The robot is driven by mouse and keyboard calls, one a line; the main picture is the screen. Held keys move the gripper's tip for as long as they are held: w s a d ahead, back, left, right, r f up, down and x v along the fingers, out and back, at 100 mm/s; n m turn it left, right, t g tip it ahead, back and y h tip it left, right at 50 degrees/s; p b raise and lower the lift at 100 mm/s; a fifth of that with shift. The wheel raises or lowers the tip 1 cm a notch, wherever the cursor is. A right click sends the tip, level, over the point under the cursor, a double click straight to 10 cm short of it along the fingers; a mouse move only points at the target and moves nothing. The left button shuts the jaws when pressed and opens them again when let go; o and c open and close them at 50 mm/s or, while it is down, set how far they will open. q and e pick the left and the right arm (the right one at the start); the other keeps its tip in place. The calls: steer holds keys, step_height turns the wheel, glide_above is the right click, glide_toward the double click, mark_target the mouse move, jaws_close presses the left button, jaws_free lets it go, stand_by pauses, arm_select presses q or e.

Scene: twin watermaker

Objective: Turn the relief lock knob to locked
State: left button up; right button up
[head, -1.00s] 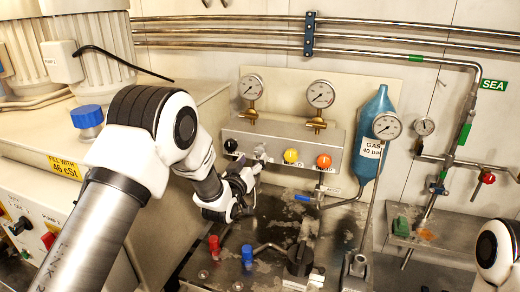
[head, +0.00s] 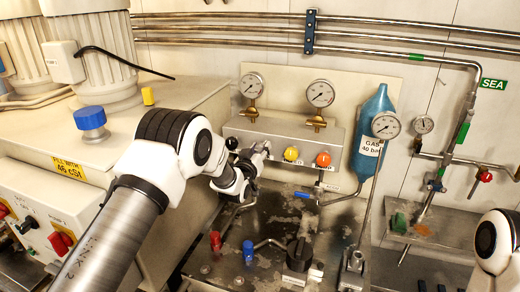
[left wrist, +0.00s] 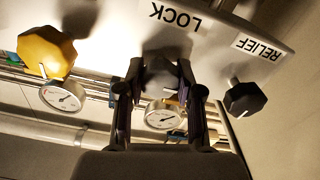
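A grey valve block (head: 275,130) on the wall panel carries a row of knobs. The dark grey knob (left wrist: 163,75) by the LOCK label (left wrist: 175,16) sits between the two fingers of my left gripper (left wrist: 162,80); the fingers stand apart on either side of it, and firm contact is not visible. In the head view my left gripper (head: 260,155) is in front of the block and hides this knob. A black knob (left wrist: 245,97) by the RELIEF label (left wrist: 262,48) is beside it; it also shows at the block's left end (head: 231,143). My right gripper is out of view.
A yellow knob (head: 291,154) and an orange knob (head: 324,159) are right of my left gripper. Two gauges (head: 252,86) stand above the block. A blue gas bottle (head: 371,140) is to the right. Red (head: 215,240) and blue (head: 248,250) valves stand below.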

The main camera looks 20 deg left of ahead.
arm_select(q)
steer(key=shift+f+m+b, duration=0.15)
steer(key=shift+m+b, duration=0.65)
steer(key=shift+b, duration=0.3)
steer(key=m+b, duration=0.6)
steer(key=b, duration=0.1)
steer(key=shift+m, duration=0.4)
steer(key=m+b, duration=0.4)
steer(key=m, duration=0.1)
steer(key=m+b, duration=0.2)
steer(key=m, duration=0.2)
steer(key=shift+b, duration=0.4)
steer(key=shift+m, duration=0.4)
steer(key=o, duration=1.2)
steer(key=shift+d, duration=0.1)
steer(key=shift+c, duration=0.2)
